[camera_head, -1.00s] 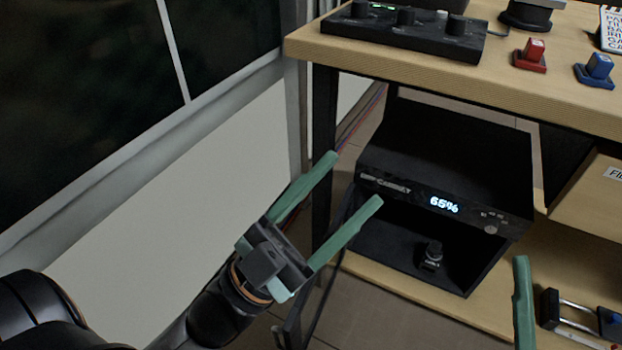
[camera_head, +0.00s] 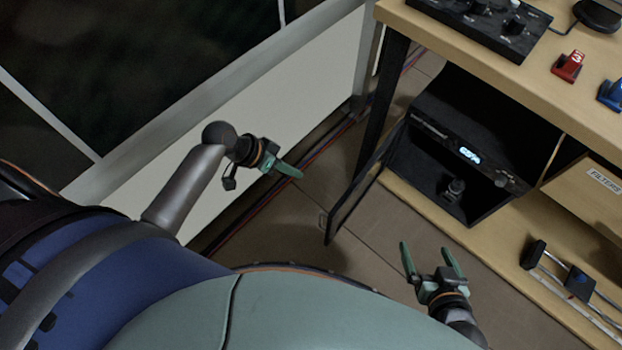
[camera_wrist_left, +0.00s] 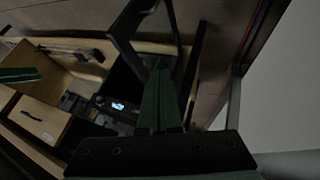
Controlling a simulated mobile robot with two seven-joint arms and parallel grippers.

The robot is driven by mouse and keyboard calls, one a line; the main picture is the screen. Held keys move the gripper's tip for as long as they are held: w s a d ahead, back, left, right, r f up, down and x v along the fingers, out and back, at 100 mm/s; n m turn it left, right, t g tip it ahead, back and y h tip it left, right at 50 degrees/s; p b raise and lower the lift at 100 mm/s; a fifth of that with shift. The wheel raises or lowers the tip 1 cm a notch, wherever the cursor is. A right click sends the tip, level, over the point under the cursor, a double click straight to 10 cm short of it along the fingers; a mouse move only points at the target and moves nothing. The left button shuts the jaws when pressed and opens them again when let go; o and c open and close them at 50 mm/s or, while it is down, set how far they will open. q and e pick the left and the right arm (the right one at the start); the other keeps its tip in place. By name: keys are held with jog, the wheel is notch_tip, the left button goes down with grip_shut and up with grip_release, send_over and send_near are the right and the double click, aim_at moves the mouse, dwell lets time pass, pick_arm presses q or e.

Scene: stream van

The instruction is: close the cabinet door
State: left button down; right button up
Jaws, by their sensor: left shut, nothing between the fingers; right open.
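The black cabinet (camera_head: 485,125) with a lit display stands on the lower shelf. Its front is open, and a small dark knobbed item (camera_head: 454,189) stands inside. The dark cabinet door (camera_head: 352,205) is swung out from the left side toward me, seen nearly edge-on. My left gripper (camera_head: 299,174) is shut and empty, to the left of the door with a gap between them. My right gripper (camera_head: 428,246) is open and empty, to the right of the door, in front of the cabinet. The left wrist view shows the shut left fingers (camera_wrist_left: 160,100) and the cabinet's display (camera_wrist_left: 118,105).
The wooden desk (camera_head: 470,50) above carries a control box (camera_head: 485,22) and red and blue switches. A dark desk leg (camera_head: 383,95) stands left of the cabinet. A drawer (camera_head: 590,185) is at the right. Cables run along the wall. Floor between the grippers is clear.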

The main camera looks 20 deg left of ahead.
pick_arm(q)
jog(key=d+f+b, duration=0.3)
jog(key=d+f, duration=0.4)
jog(key=d, duration=0.2)
jog(key=shift+d+f+g+h, duration=0.15)
jog(key=shift+f+g+h, duration=0.15)
jog(key=shift+f+g, duration=0.1)
pick_arm(e)
jog(key=f, duration=0.1)
jog(key=s+f, duration=0.1)
jog(key=f, duration=0.1)
jog(key=shift+s+d+f+g, duration=0.1)
jog(key=shift+s+f+g, duration=0.2)
jog(key=shift+g, duration=0.1)
pick_arm(q)
jog(key=shift+s, duration=0.1)
pick_arm(e)
jog(key=shift+r, duration=0.1)
